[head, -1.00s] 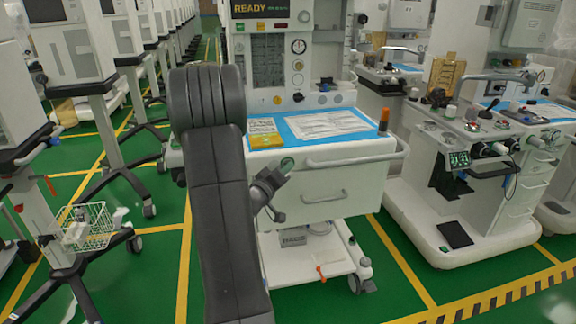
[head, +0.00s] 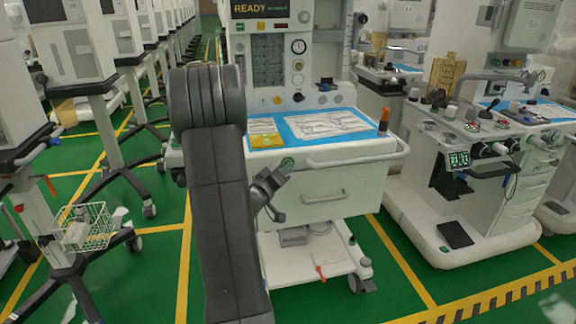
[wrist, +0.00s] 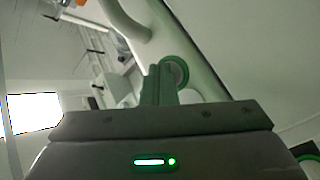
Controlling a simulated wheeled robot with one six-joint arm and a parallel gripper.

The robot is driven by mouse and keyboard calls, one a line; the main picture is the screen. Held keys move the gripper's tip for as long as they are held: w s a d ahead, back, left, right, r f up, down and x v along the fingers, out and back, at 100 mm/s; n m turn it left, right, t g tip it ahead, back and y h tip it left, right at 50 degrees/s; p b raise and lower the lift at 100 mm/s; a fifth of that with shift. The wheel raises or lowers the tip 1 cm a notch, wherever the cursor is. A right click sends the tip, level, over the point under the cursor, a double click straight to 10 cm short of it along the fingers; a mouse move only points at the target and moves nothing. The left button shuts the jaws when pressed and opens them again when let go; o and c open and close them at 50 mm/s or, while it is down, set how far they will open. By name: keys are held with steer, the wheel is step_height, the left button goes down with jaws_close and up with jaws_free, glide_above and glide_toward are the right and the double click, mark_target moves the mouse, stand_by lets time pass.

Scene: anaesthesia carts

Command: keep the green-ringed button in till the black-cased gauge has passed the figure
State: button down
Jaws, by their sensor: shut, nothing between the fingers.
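The green-ringed button (head: 288,163) is on the front of the middle cart, at the left end of its worktop edge.
A blue mat (head: 289,130) with papers and a yellow packet (head: 266,141) covers the worktop. An orange-capped item (head: 384,121) stands at its right corner. A long handle (head: 352,160) runs along the front. Another cart (head: 470,205) stands to the right; green floor lies between.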

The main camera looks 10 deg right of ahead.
steer(key=shift+s, duration=0.1)
stand_by(0.4)
steer(key=shift+s, duration=0.75)
steer(key=shift+s, duration=0.15)
steer(key=s, duration=0.4)
steer(key=shift+s+d+b, duration=0.1)
steer(key=shift+s+b, duration=0.2)
steer(key=shift+s, duration=0.05)
steer(key=shift+w, duration=0.1)
steer(key=shift+s+d+b, duration=0.1)
steer(key=shift+s+b, duration=0.65)
steer(key=shift+s, duration=1.25)
